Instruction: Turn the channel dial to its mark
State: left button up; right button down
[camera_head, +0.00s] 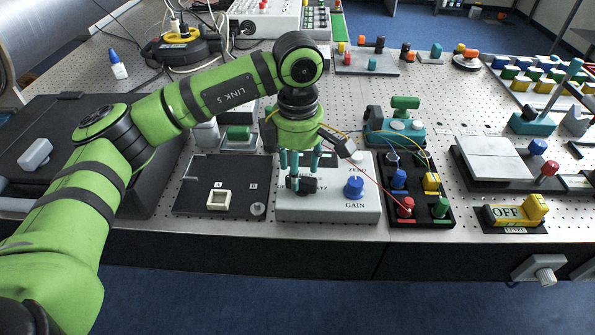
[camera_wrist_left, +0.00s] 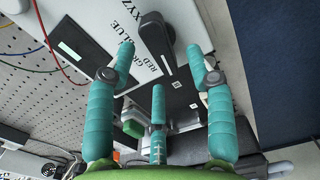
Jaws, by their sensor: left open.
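The channel dial (camera_head: 306,185) is a black knob on the front left of a pale instrument box (camera_head: 330,213). In the left wrist view the dial (camera_wrist_left: 156,40) is a long black bar beside the printed words RED, BLUE, XYZ and one partly covered word. My left gripper (camera_head: 300,168) hangs over the dial, its teal fingers pointing down. In the wrist view the gripper (camera_wrist_left: 160,65) is open, with one finger on each side of the dial and gaps visible. The third finger is below it in the picture. Whether any finger touches the dial is unclear. My right gripper is not in view.
The box also carries a blue GAIN knob (camera_head: 354,186). A black board with a white square (camera_head: 218,199) lies to its left. To its right is a black panel with coloured plugs (camera_head: 420,220) and thin wires. The table's front edge is close.

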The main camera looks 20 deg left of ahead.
pick_arm(q)
notch_tip(320, 180, up, 10)
dwell(0.3)
dwell(0.3)
